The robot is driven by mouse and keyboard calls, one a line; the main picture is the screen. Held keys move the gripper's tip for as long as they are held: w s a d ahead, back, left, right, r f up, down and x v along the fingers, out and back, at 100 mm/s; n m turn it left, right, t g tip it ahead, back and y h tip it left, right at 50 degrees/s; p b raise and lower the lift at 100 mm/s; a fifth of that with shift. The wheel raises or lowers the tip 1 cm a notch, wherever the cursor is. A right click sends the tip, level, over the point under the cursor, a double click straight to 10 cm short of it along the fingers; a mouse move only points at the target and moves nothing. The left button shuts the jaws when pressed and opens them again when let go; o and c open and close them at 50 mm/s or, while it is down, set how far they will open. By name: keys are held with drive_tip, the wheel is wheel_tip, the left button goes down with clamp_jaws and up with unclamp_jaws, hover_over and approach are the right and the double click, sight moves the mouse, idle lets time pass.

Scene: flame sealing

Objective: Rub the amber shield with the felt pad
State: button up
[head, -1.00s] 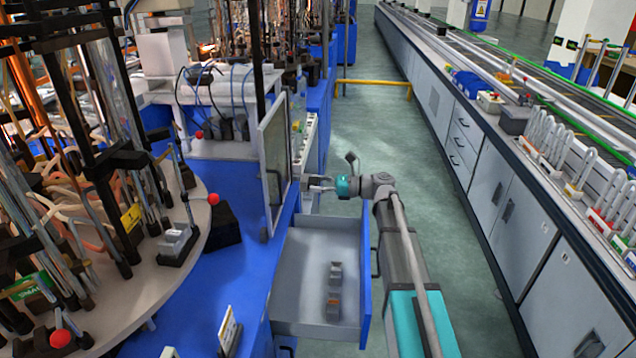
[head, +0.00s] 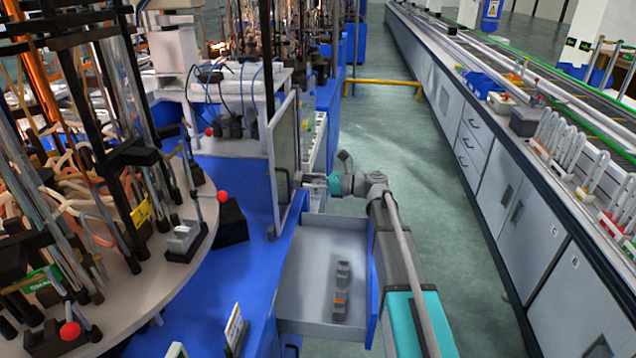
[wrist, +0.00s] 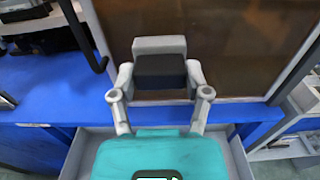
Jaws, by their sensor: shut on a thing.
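The amber shield (head: 284,160) is an upright framed panel on the edge of the blue bench. In the wrist view its brown pane (wrist: 245,45) fills the upper part, with a pale frame along the bottom. My gripper (head: 304,180) is beside the shield's right side, low on it. The wrist view shows my gripper (wrist: 160,82) shut on the felt pad (wrist: 160,68), a dark block with a light grey far part. The pad overlaps the lower middle of the pane. I cannot tell whether it touches the pane.
An open grey drawer (head: 301,292) with several small grey blocks (head: 341,290) lies below my gripper. A black post (head: 267,65) stands just behind the shield. A round table (head: 150,278) crowded with glass tubes and stands is at left. The aisle floor (head: 418,165) at right is clear.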

sight(300, 180)
drive_tip(key=shift+w+a, duration=0.15)
drive_tip(key=shift+a, duration=0.65)
drive_tip(key=shift+w+a, duration=0.15)
drive_tip(key=shift+a, duration=0.65)
idle(0.6)
drive_tip(key=shift+w, duration=0.1)
drive_tip(key=shift+w+d, duration=0.25)
drive_tip(key=shift+w, duration=0.7)
drive_tip(key=shift+w+d, duration=0.25)
drive_tip(key=shift+w, duration=0.65)
drive_tip(key=shift+w, duration=0.1)
drive_tip(key=shift+w+d, duration=0.15)
drive_tip(key=shift+w, duration=0.8)
drive_tip(key=shift+w+d, duration=0.1)
drive_tip(key=shift+w, duration=0.85)
